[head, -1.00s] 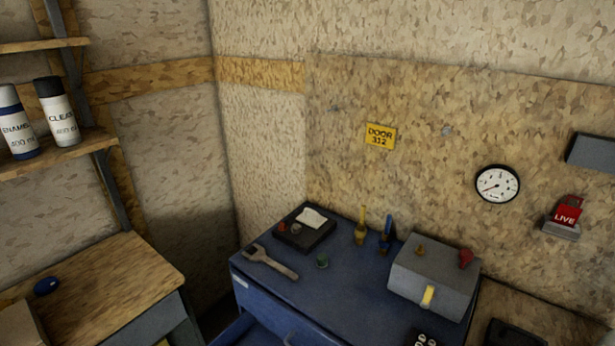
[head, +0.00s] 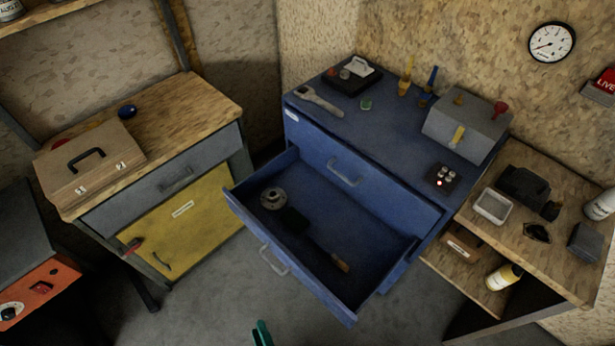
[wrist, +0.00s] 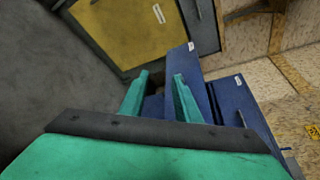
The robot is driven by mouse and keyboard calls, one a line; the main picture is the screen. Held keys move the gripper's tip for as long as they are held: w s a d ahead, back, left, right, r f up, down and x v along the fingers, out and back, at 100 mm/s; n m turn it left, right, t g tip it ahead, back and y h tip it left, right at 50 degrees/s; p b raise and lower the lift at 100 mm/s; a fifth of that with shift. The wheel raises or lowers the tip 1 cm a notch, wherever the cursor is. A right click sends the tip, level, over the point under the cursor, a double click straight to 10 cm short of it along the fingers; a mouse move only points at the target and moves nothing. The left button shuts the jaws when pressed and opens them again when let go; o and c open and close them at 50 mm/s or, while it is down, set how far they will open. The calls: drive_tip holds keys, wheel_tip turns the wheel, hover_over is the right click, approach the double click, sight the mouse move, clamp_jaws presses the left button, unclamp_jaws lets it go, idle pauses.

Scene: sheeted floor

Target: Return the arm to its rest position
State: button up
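My gripper (wrist: 158,97) shows in the wrist view with its two green fingers apart and nothing between them. A green part of it also shows at the bottom edge of the head view (head: 262,334), in front of the open drawer. The rest of my arm is out of the head view. The blue cabinet (head: 310,125) stands ahead with a drawer (head: 345,262) pulled out. My gripper is apart from the drawer and touches nothing visible.
A wooden bench (head: 205,95) with a tan case (head: 112,172) and a yellow door (head: 190,228) stands left. A grey box (head: 465,130) and a wrench (head: 318,101) are on the cabinet. A wooden shelf unit (head: 565,255) stands right. Grey floor (head: 205,300) in front is clear.

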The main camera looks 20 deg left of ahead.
drive_tip(key=s+d+r+n+h, duration=0.1)
drive_tip(key=d+r+n+h, duration=0.1)
drive_tip(key=d+n+h, duration=0.4)
drive_tip(key=s+d+r+n+h, duration=0.1)
drive_tip(key=s+d+h, duration=0.15)
drive_tip(key=d, duration=0.55)
drive_tip(key=w+d+r+n+t+h, duration=0.1)
drive_tip(key=r+n, duration=0.3)
drive_tip(key=r, duration=0.6)
drive_tip(key=w+d+r+n+t+h, duration=0.2)
drive_tip(key=w+d+r+n+t, duration=0.1)
drive_tip(key=r, duration=0.8)
drive_tip(key=shift+d+r+n+t, duration=0.25)
drive_tip(key=shift+d+n+t, duration=0.2)
drive_tip(key=shift+d, duration=0.2)
drive_tip(key=shift+d, duration=0.15)
